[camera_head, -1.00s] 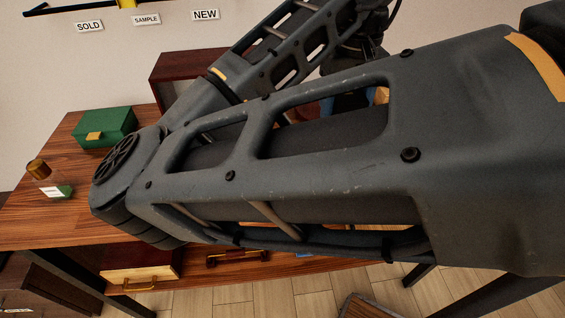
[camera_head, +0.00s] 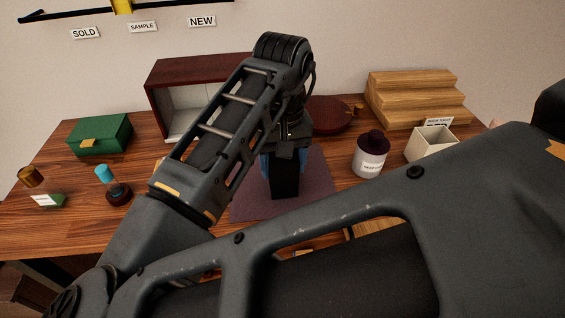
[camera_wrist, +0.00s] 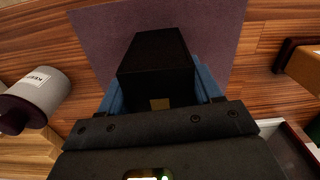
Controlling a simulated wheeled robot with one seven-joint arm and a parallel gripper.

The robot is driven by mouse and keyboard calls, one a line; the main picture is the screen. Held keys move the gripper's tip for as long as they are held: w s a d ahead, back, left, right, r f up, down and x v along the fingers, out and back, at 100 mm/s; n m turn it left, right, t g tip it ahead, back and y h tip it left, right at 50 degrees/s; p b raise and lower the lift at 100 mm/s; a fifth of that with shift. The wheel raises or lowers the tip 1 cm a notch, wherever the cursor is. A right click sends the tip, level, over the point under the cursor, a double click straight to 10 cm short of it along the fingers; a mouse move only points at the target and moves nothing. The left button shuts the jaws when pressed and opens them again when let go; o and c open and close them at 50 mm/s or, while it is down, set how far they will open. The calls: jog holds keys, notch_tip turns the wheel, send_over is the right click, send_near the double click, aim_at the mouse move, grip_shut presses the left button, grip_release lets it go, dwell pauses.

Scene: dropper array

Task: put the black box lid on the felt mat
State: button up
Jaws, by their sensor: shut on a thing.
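My gripper (camera_head: 284,164) points down over the purple felt mat (camera_head: 245,205), its blue fingers on either side of the black box lid (camera_head: 285,185). It is shut on the lid, which looks like a tall black block. In the wrist view, the lid (camera_wrist: 155,50) sits between the blue fingers, with the felt mat (camera_wrist: 95,40) behind it. The lid is over the mat; I cannot tell whether its lower end touches. My arm hides part of the mat's left side.
A lidded white jar (camera_head: 369,160) and an open cream box (camera_head: 432,142) stand right of the mat. Wooden steps (camera_head: 415,95) are behind them. A dark red open-fronted box (camera_head: 160,80) stands at the back. A green box (camera_head: 100,135) and bottles (camera_head: 118,192) are at left.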

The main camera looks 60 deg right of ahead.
jog(key=shift+f, duration=0.25)
jog(key=shift+f, duration=0.15)
jog(key=o, duration=1.4)
notch_tip(320, 180, up, 12)
jog(key=shift+r+p, duration=0.2)
jog(key=shift+p, duration=0.45)
